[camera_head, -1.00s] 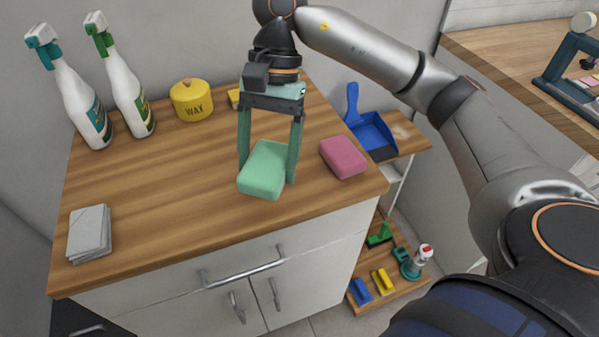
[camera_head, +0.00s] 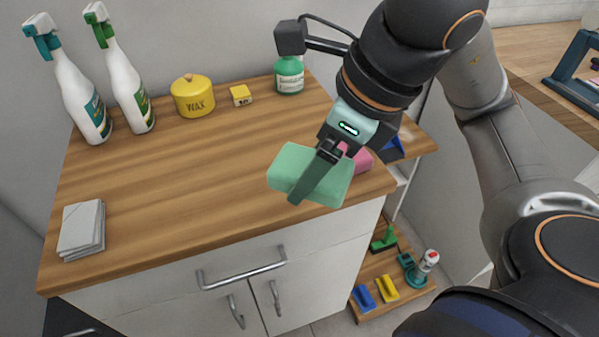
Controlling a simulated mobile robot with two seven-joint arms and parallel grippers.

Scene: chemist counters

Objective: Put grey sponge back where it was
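A green sponge (camera_head: 288,170) is held in my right gripper (camera_head: 310,182), whose arm comes in from the right. The gripper is turned side-on, with one dark finger across the sponge's near face; the other finger is hidden behind it. The sponge is tilted and appears raised over the front right part of the wooden counter (camera_head: 170,190). A pink sponge (camera_head: 363,160) lies on the counter behind it, partly hidden by the gripper. I see no clearly grey sponge. A stack of light grey sheets or cloths (camera_head: 82,228) lies at the counter's front left. My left gripper is not in view.
Two white spray bottles (camera_head: 80,95) (camera_head: 128,88), a yellow wax tin (camera_head: 193,96), a small yellow box (camera_head: 241,95) and a green bottle (camera_head: 289,76) stand along the back. A blue dustpan (camera_head: 392,148) is mostly hidden at right. The counter's left middle is clear.

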